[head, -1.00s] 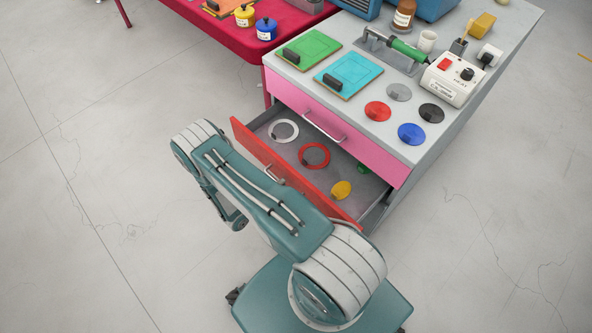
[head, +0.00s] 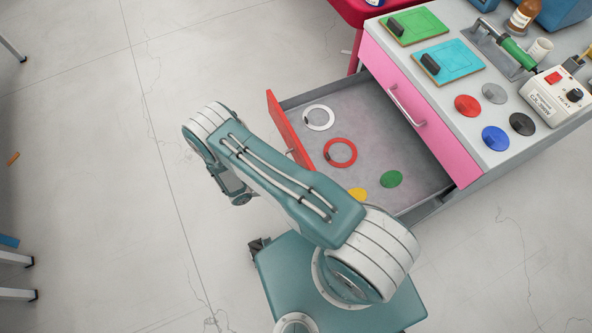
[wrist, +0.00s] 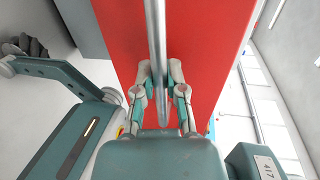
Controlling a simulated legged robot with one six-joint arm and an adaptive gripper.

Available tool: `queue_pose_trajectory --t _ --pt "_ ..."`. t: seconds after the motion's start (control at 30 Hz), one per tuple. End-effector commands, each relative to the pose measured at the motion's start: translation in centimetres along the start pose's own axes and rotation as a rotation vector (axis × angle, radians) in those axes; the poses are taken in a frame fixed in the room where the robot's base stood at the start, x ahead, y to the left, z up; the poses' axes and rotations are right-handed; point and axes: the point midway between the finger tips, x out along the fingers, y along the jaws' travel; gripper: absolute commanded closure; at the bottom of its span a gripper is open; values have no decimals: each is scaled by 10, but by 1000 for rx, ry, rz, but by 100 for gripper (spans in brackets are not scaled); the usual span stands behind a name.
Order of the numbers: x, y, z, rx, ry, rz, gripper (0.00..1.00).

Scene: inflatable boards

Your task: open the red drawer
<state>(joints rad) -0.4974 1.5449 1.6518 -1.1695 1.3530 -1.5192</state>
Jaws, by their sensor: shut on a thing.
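The red drawer (head: 281,127) stands pulled well out from the grey cabinet, below a closed pink drawer (head: 420,112). Inside it lie a white ring (head: 305,119), a red ring (head: 355,153), a green disc (head: 391,179) and a yellow disc (head: 357,194). In the wrist view the drawer's red front (wrist: 205,50) fills the middle, with its metal bar handle (wrist: 156,40) running down between my fingers. My gripper (wrist: 161,85) is shut on this handle. In the head view my arm hides the gripper and most of the handle.
On the cabinet top (head: 455,95) are green (head: 420,27) and cyan (head: 452,62) boards, several coloured discs, and a white heat control box (head: 556,97). A red table (head: 352,12) stands behind. The floor to the left is mostly clear.

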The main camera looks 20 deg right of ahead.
Motion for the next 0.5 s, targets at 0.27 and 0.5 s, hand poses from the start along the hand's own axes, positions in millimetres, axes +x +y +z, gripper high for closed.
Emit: queue_pose_trajectory --t 0.27,0.5 --pt "-1 4 -1 -3 1 7 100" --pt "-3 4 -1 -2 1 5 49"
